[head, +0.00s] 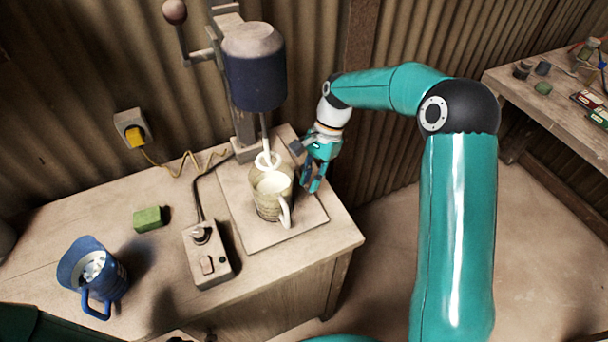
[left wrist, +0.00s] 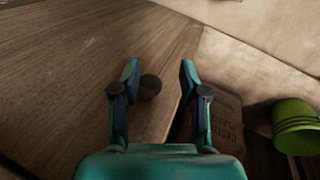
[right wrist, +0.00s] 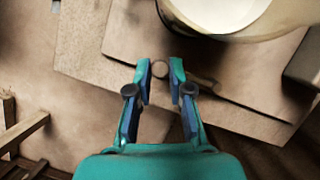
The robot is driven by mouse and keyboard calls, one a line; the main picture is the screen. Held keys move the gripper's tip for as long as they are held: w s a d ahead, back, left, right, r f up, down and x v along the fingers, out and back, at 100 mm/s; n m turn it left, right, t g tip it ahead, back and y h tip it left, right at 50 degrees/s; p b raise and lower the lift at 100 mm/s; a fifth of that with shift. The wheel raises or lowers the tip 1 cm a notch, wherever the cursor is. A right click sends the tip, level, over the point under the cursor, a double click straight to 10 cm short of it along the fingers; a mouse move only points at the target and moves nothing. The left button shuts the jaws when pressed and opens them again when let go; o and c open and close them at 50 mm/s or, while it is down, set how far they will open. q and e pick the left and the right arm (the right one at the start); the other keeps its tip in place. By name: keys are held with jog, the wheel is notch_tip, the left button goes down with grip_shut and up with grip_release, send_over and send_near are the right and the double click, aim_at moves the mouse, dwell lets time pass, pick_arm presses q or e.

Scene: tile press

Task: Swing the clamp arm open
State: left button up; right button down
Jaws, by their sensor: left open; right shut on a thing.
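My right gripper (head: 314,184) is beside the pitcher at the right edge of the base plate. In the right wrist view its fingers (right wrist: 160,70) are closed on a small round brown knob (right wrist: 160,69). A short brown bar (right wrist: 203,82) runs right from there, low over the plate; this looks like the clamp arm. In the head view the gripper and pitcher hide it. My left gripper (left wrist: 157,80) is open and empty, above wood with a dark round knob (left wrist: 150,86) between its fingers in the picture. Whether they touch cannot be told.
A pale pitcher (head: 268,200) stands on the base plate (head: 232,185) under the blue-headed press (head: 255,80). A control box (head: 207,255), green block (head: 149,218) and blue jug (head: 100,280) are on the bench. A green bucket (left wrist: 297,127) shows in the left wrist view.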

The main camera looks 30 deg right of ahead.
jog(key=shift+w+d, duration=0.1)
jog(key=shift+r, duration=0.1)
jog(key=c, duration=1.1)
grip_release()
jog(key=shift+o, duration=0.2)
jog(key=v, duration=1.1)
jog(key=shift+r, duration=0.4)
jog(key=shift+w+d, duration=0.1)
